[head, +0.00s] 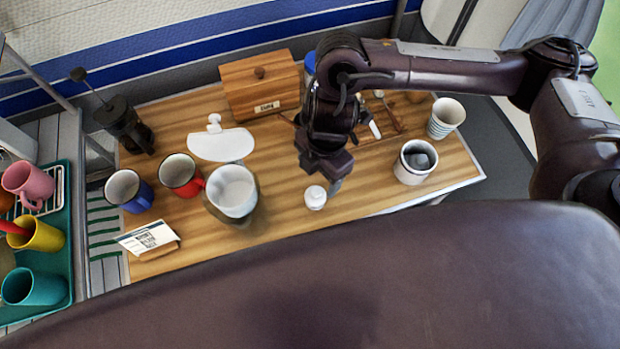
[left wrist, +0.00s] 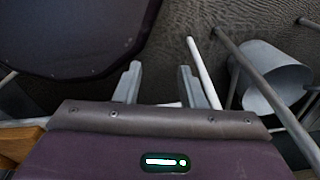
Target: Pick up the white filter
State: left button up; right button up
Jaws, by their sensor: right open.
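A flat, white, fan-shaped piece (head: 221,146), which looks most like the white filter, lies on the wooden tabletop (head: 280,220) left of centre in the head view. A small white knobbed shape (head: 214,123) touches its back edge. My right gripper (head: 336,184) points down over the table, to the right of the fan-shaped piece and apart from it. It is open, with its fingers partly hidden. A small white lidded jar (head: 315,198) stands right beside its fingertips. My left gripper (left wrist: 160,82) shows in the left wrist view, open and empty, away from the tabletop items.
A white bowl-like cup (head: 232,191), a red mug (head: 180,174) and a blue mug (head: 128,191) stand left of the jar. A wooden box (head: 260,84) is at the back. A white pot (head: 415,161) and striped cup (head: 446,117) stand right. A card (head: 149,238) is front left.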

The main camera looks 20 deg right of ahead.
aim_at(317, 190)
jog(key=shift+s+a+f, duration=0.1)
jog(key=shift+s+f, duration=0.5)
jog(key=shift+f, duration=0.25)
jog(key=shift+s+a+f+b, duration=0.1)
jog(key=shift+s+f+b, duration=0.1)
jog(key=shift+f, duration=0.2)
jog(key=shift+s+a+f+b, duration=0.1)
jog(key=shift+f+b, duration=0.1)
jog(key=shift+f, duration=0.2)
jog(key=f, duration=0.2)
jog(key=shift+w+a+f, duration=0.1)
jog(key=shift+w+f, duration=0.1)
jog(key=shift+f, duration=0.5)
jog(key=shift+s+f, duration=0.1)
jog(key=shift+f, duration=0.05)
jog(key=c, duration=0.4)
pick_arm(q)
jog(key=shift+s+f, duration=0.2)
jog(key=shift+s, duration=0.4)
jog(key=shift+s+f, duration=0.15)
jog(key=shift+s, duration=0.45)
pick_arm(e)
jog(key=c, duration=0.7)
